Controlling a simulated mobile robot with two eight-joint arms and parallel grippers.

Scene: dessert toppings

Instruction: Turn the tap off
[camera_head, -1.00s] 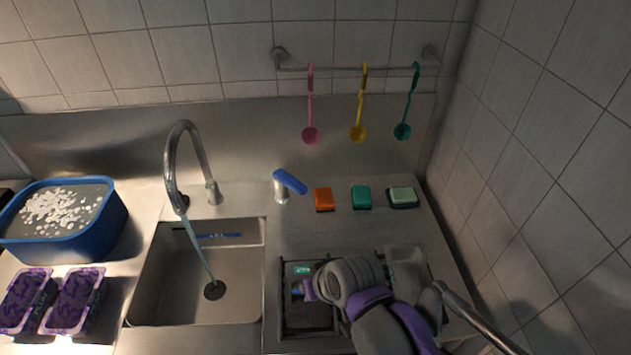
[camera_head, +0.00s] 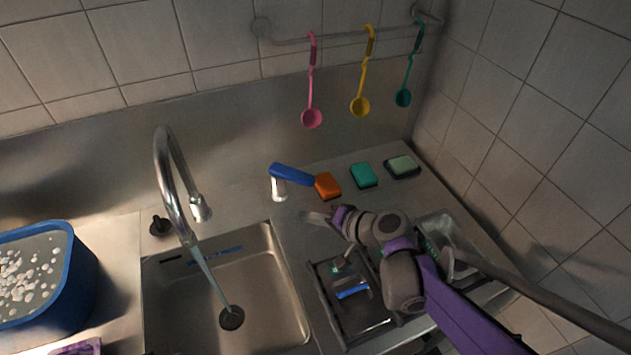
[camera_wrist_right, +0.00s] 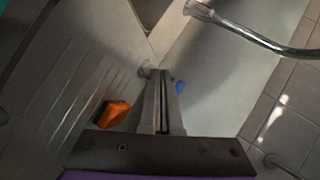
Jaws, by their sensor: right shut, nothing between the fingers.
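The curved metal tap (camera_head: 166,180) stands behind the sink, and a stream of water (camera_head: 212,280) runs from it to the drain. A short post with a blue lever (camera_head: 290,174) stands to the tap's right; the lever points right. My right gripper (camera_head: 312,216) is shut and empty, in front of the post and apart from it in the head view. My left gripper is not in view.
Orange (camera_head: 327,186), teal (camera_head: 363,175) and pale green (camera_head: 402,166) sponges lie right of the lever. A dark rack (camera_head: 335,325) sits below my right arm. A blue tub (camera_head: 75,285) is at left. Pink, yellow and teal ladles hang from a rail (camera_head: 340,36).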

